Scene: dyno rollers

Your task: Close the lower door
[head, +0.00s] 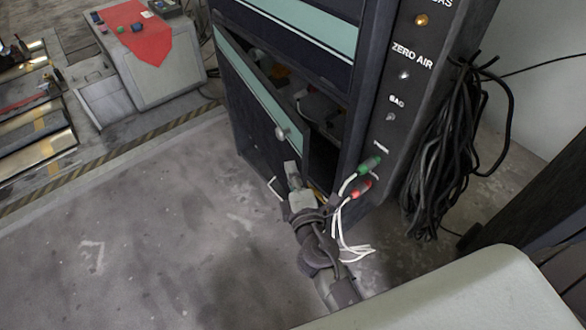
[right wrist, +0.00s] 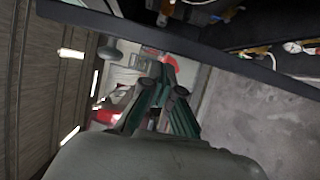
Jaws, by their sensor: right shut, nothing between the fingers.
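The lower door (head: 262,92) is dark with a teal stripe and a round knob (head: 281,132). It stands partly open on the dark cabinet (head: 372,70), with a gap along its right side showing the inside. My right gripper (head: 292,172) is shut and empty, near the lower right corner of the door in the head view. I cannot tell whether it touches the door. In the right wrist view its fingers (right wrist: 165,88) show below a dark bar-like edge (right wrist: 200,45), probably the door's. My left gripper is not in view.
Several items lie inside the cabinet. Green and red plugs with white wires (head: 368,165) stick out of its front, close to my right arm. Black cables (head: 450,140) hang at the right. A grey cart with a red cloth (head: 135,30) stands far left. The floor (head: 130,240) at left is clear.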

